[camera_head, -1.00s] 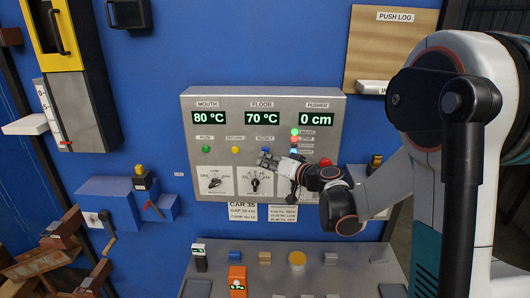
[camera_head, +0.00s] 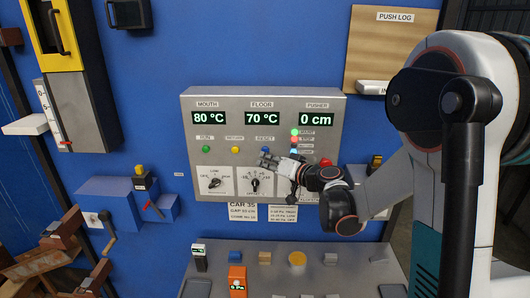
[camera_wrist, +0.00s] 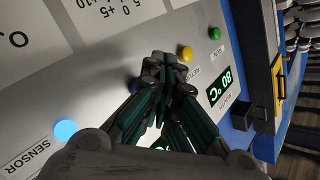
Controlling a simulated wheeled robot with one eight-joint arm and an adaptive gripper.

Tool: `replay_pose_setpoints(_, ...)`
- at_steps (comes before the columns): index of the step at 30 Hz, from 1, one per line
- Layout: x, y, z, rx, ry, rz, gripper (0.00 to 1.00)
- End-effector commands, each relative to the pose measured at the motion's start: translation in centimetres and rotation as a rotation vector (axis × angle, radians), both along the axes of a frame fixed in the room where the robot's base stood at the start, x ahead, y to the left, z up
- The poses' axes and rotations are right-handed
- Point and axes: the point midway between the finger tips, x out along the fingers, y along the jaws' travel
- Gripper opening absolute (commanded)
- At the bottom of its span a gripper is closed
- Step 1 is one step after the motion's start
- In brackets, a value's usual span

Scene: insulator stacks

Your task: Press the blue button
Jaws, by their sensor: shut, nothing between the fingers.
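The blue button (camera_head: 265,149) sits on the grey control panel (camera_head: 325,170), under the RESET label and right of the yellow button. My gripper (camera_head: 266,161) is shut and empty, with its tips at the panel just below the blue button. I cannot tell whether the fingertips touch the button or the panel.
A yellow button (camera_head: 235,150) and a green button (camera_head: 206,149) lie to the left. A red button (camera_head: 326,162) is to the right. Two dials (camera_head: 215,183) (camera_head: 255,183) lie below. A lit light-blue sensor lamp (camera_wrist: 65,129) shows in the wrist view. A desk (camera_head: 330,275) stands below the panel.

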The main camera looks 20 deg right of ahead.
Motion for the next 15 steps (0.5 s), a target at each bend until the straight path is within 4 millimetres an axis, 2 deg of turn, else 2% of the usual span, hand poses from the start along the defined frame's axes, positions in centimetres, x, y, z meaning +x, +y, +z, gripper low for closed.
replay_pose_setpoints(15, 0.79, -0.27, 0.02, 0.0, 0.0, 0.0, 0.0)
